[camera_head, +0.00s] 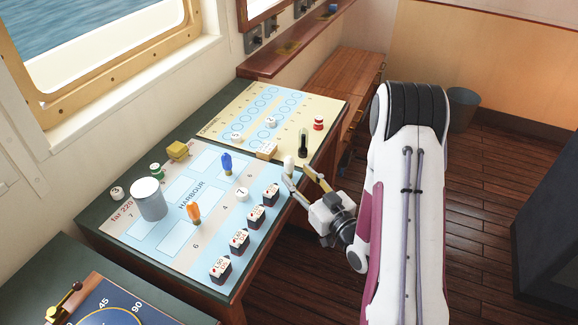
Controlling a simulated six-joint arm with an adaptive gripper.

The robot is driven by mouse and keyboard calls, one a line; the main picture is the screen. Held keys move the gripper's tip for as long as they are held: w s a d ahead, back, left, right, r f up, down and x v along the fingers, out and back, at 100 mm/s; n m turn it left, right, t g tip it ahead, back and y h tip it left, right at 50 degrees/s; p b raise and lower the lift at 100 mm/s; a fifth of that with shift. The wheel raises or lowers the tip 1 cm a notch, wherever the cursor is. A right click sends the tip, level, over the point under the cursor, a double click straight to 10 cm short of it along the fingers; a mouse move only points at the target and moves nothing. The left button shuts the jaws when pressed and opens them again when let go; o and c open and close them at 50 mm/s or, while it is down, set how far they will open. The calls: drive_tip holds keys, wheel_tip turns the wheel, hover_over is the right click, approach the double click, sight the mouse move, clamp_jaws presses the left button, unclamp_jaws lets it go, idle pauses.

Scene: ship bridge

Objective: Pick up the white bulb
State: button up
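The white bulb (289,162) stands near the right edge of the chart table, by the border between the blue harbour chart and the yellow chart. My gripper (297,174) reaches in from the right, low at the table's edge. Its two fingers are spread apart with a gap between them. The tip of the left finger is close to the bulb and appears just in front of its lower part. I cannot tell whether they touch. The bulb's base is partly hidden by this finger.
A blue bulb (227,163) and an orange bulb (194,214) stand on the harbour chart (175,240). A grey cylinder (149,199) stands at left. Several labelled blocks line the front edge. A dark bottle (303,143) and red piece (319,124) stand beyond the white bulb.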

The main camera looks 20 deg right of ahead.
sight(292, 168)
drive_tip(key=shift+w+a+r, duration=0.1)
drive_tip(key=shift+w+a, duration=0.05)
drive_tip(key=shift+w, duration=0.7)
drive_tip(key=shift+w+a+r, duration=0.1)
drive_tip(key=shift+w+a, duration=0.1)
drive_tip(key=shift+w, duration=0.6)
drive_tip(key=shift+w+a+r, duration=0.1)
drive_tip(key=shift+w+a, duration=0.05)
drive_tip(key=shift+w, duration=0.7)
drive_tip(key=c, duration=0.9)
